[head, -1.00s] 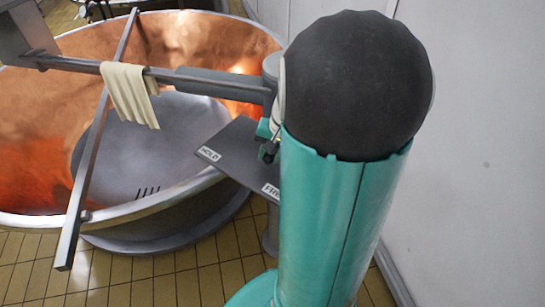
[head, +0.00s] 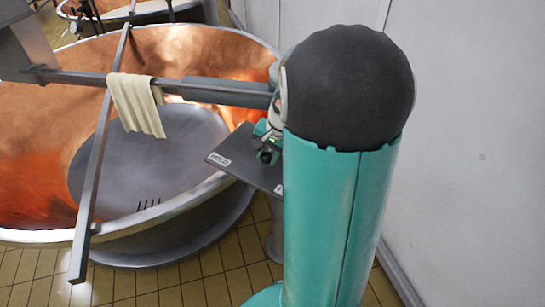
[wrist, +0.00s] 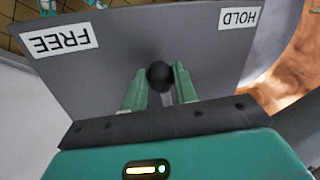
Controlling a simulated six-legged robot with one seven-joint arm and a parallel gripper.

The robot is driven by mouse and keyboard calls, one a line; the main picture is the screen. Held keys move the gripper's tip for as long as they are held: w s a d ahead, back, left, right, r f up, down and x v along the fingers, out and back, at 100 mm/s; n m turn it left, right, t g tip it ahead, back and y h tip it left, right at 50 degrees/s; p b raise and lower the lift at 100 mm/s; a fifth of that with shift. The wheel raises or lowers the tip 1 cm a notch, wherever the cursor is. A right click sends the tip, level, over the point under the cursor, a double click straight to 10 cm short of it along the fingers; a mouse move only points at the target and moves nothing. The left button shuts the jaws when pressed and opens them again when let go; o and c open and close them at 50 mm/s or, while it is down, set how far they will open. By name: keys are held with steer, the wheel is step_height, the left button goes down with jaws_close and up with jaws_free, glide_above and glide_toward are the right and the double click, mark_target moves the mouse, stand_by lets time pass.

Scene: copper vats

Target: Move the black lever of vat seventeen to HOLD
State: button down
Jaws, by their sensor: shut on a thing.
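The black lever's round knob (wrist: 159,75) sits between the green fingers of my gripper (wrist: 161,84), which is shut on it. The lever is over a grey plate (wrist: 115,38) with a white HOLD label (wrist: 240,17) at upper right and a FREE label (wrist: 60,40) at left. The knob is between the two labels, apart from both. In the head view my gripper (head: 267,150) shows beside the plate's HOLD label (head: 219,161); my arm hides most of the FREE label. No vat number can be read.
A large copper vat (head: 222,62) stands left of my arm, with metal bars across it and a pale cloth (head: 137,103) draped over one. A white wall (head: 475,150) is close on the right. Yellow tiles (head: 195,280) cover the floor.

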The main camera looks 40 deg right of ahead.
steer(key=shift+w+a+r+m, duration=0.1)
steer(key=shift+w+a+m, duration=0.25)
steer(key=shift+w+m, duration=0.25)
steer(key=w+m, duration=0.1)
steer(key=w, duration=0.1)
steer(key=w+m+h, duration=0.1)
steer(key=m, duration=0.1)
steer(key=w+a+m, duration=0.1)
steer(key=w+m, duration=0.1)
steer(key=shift+w+h, duration=0.3)
steer(key=shift+w+d+m+h, duration=0.2)
steer(key=shift+w+m, duration=0.45)
steer(key=shift+m, duration=0.05)
steer(key=shift+w+d+m+h, duration=0.15)
steer(key=shift+w+m+h, duration=0.05)
steer(key=shift+w+m, duration=0.5)
steer(key=c, duration=1.1)
jaws_free()
steer(key=shift+d, duration=0.1)
steer(key=v, duration=1.3)
steer(key=shift+s+r, duration=0.3)
steer(key=shift+s, duration=0.05)
